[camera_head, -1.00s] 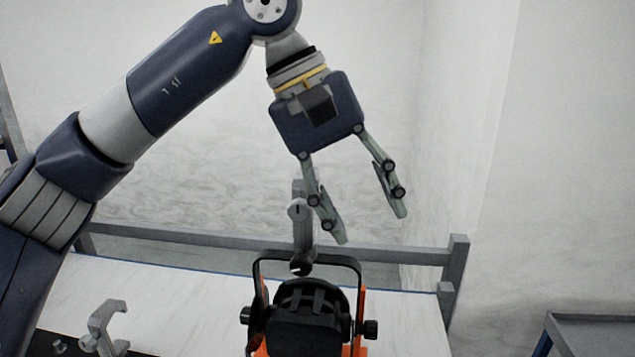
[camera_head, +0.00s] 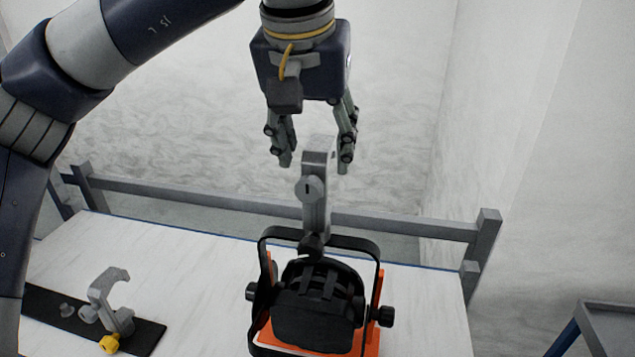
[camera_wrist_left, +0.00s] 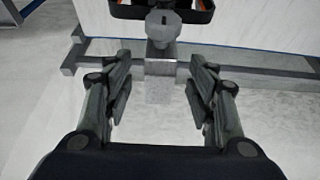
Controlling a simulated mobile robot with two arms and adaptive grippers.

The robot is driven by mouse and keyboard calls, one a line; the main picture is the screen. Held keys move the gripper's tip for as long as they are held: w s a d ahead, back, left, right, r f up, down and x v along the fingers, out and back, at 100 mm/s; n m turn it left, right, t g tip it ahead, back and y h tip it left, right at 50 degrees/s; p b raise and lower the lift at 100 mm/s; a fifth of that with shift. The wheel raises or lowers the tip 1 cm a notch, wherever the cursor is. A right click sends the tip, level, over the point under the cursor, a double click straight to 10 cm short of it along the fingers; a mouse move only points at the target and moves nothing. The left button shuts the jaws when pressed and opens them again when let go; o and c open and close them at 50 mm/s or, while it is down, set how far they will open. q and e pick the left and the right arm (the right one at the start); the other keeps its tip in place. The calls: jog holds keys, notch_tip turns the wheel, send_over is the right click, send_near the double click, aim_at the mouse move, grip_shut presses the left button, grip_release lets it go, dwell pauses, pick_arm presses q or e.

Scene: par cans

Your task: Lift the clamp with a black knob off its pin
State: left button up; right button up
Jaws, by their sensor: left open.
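The grey clamp (camera_head: 316,205) stands upright above the black yoke of the par can (camera_head: 318,305). A small black knob (camera_head: 312,244) shows at its foot, by the top of the yoke; the pin itself is hidden. My left gripper (camera_head: 314,163) is open, pointing down, just above the clamp's top, with one finger to each side. In the left wrist view the clamp (camera_wrist_left: 161,62) is ahead, roughly centred between the open fingers, and nothing is held. My right gripper is not in view.
A second grey clamp with a yellow knob (camera_head: 109,343) stands on a black strip (camera_head: 145,335) at the left of the white table (camera_head: 200,265). A grey rail (camera_head: 225,203) runs behind. A grey stand (camera_head: 610,318) is at the lower right.

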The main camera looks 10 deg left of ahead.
pick_arm(q)
jog(key=x, duration=0.2)
jog(key=shift+w+f+p, duration=0.15)
jog(key=shift+f+p, duration=0.05)
jog(key=shift+p, duration=0.1)
jog(key=shift+w+f, duration=0.2)
jog(key=shift+f, duration=0.25)
jog(key=c, duration=0.9)
grip_shut()
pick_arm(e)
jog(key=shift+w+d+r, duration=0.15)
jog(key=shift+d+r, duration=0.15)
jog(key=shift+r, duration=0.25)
